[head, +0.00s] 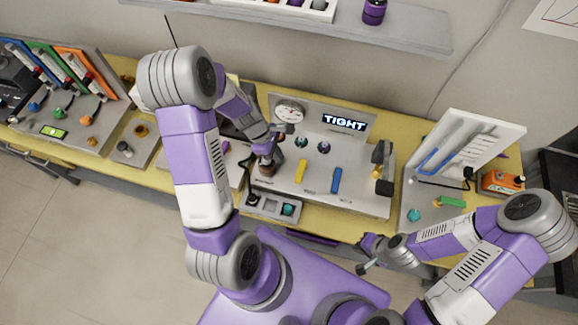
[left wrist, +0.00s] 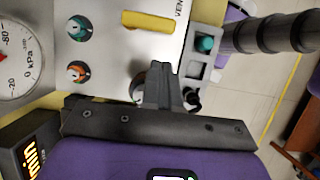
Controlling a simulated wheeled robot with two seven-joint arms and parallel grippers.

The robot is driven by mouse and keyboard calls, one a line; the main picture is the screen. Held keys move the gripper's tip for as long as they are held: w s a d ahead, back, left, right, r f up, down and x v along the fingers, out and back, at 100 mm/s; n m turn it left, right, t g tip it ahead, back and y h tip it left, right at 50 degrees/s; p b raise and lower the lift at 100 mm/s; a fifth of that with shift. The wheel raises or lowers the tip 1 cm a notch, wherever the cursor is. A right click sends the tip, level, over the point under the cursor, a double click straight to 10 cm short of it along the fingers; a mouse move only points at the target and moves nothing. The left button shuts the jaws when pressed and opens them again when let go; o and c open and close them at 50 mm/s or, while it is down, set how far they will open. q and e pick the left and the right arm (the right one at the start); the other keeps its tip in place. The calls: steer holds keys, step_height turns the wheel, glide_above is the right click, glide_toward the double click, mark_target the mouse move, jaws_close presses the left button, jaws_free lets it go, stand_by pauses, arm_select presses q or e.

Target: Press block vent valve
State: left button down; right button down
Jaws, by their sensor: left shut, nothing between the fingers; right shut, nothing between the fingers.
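A grey panel unit (head: 318,196) stands on the yellow bench. It carries a yellow handle (head: 300,171), which shows in the left wrist view (left wrist: 150,21) beside lettering that reads "VEN" before it is cut off. A blue handle (head: 336,181) sits to its right. A gauge (head: 289,112) and a screen reading "TIGHT" (head: 345,122) are at the back. My left gripper (head: 267,160) is shut and empty over the panel's left side, left of the yellow handle; its fingers (left wrist: 160,80) partly hide a round part there. My right gripper (head: 364,267) is shut and empty, off the bench's front edge.
A small tray (head: 270,206) with a teal knob is at the panel's front. Two small knobs (head: 323,146) sit behind the handles. A white rack (head: 470,145) and an orange box (head: 502,182) stand right. A knobbed station (head: 70,118) stands left.

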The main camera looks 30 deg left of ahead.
mark_target(300, 172)
arm_select(q)
steer(key=b+x, duration=0.1)
steer(key=x, duration=0.9)
steer(key=shift+w, duration=0.1)
steer(key=shift+d, duration=0.2)
